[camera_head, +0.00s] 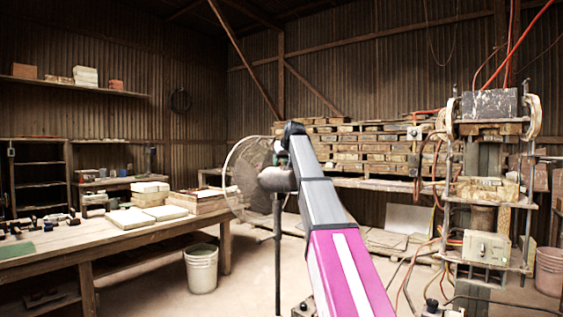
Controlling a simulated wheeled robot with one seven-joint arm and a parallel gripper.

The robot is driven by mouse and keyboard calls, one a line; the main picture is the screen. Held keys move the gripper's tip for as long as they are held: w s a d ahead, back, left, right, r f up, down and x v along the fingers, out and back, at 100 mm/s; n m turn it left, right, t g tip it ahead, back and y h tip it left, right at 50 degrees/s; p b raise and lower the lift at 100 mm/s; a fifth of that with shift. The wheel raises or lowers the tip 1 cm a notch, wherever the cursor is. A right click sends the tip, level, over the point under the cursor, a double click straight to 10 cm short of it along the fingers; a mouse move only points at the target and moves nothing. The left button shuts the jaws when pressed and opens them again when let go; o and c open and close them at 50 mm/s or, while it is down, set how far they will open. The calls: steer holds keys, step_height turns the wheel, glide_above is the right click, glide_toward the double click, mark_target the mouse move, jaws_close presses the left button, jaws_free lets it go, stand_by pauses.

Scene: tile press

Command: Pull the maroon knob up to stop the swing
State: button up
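A pedestal fan (250,180) with a round wire cage facing left stands just left of my arm, its grey motor housing (275,180) at the back and a dark pole below it. No maroon knob can be made out; the top of the housing is partly covered by the dark end of my arm. My arm, magenta and grey, reaches up from the bottom of the picture. My gripper (281,153) appears as a small dark shape at the arm's end, just above the housing. Its fingers are too small and hidden to read, and contact cannot be told.
A wooden workbench (125,237) with pale tiles stands at the left, a white bucket (201,268) beside it. Stacked boards (350,150) lie behind. A tall press (488,200) with hoses stands at the right. Cables cross the floor near it. Some floor around the fan pole is clear.

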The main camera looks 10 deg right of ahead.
steer(key=shift+s, duration=0.1)
steer(key=v, duration=1.2)
steer(key=shift+r, duration=0.15)
stand_by(1.0)
stand_by(0.4)
steer(key=v, duration=1.1)
